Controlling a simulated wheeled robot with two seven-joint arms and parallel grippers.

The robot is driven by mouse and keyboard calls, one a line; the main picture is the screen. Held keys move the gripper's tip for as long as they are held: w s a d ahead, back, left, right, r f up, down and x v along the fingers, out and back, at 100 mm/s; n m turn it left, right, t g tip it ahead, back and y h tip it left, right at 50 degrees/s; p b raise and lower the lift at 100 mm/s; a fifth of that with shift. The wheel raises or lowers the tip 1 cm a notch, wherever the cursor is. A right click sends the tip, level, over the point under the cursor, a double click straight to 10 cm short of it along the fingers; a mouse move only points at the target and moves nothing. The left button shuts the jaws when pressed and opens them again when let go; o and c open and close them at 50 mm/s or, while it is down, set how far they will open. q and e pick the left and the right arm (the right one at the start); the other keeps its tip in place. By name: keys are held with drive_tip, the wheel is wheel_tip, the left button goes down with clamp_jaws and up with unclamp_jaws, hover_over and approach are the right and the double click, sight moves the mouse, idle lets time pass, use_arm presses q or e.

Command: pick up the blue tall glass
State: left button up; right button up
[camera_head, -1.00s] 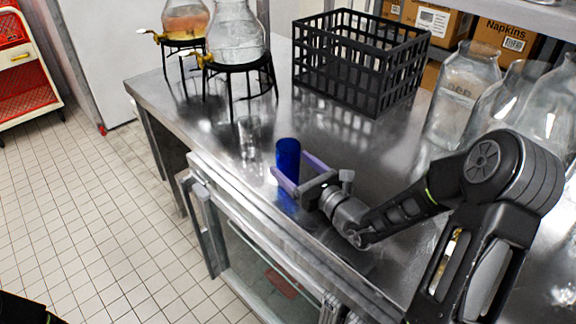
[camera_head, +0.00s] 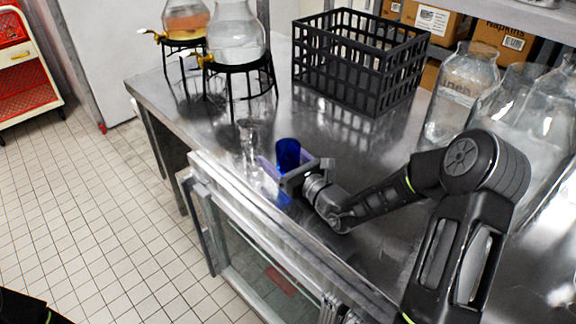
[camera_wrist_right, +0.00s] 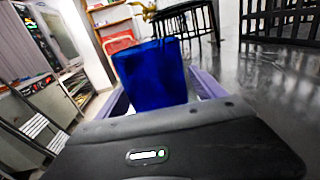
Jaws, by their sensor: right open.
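The blue tall glass (camera_head: 287,154) stands upright on the steel counter (camera_head: 232,135), near its front edge. My right gripper (camera_head: 284,166) is open around the glass, with a light purple finger on either side of it. In the right wrist view the glass (camera_wrist_right: 152,75) fills the space between the two fingers (camera_wrist_right: 160,92). I cannot tell whether either finger touches it. The lower part of the glass is hidden by the gripper. My left gripper is not in view.
A black crate (camera_head: 345,80) stands behind the glass. Two glass dispensers on black stands, the nearer one (camera_head: 236,38) with a brass tap, are at the back left. Large clear jars (camera_head: 461,92) stand at the right. The counter between crate and glass is clear.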

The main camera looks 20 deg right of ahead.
drive_tip(key=shift+c, duration=0.2)
drive_tip(key=c, duration=1.6)
drive_tip(key=shift+r, duration=0.2)
wheel_tip(320, 180, up, 10)
drive_tip(key=shift+f, duration=0.15)
idle(0.6)
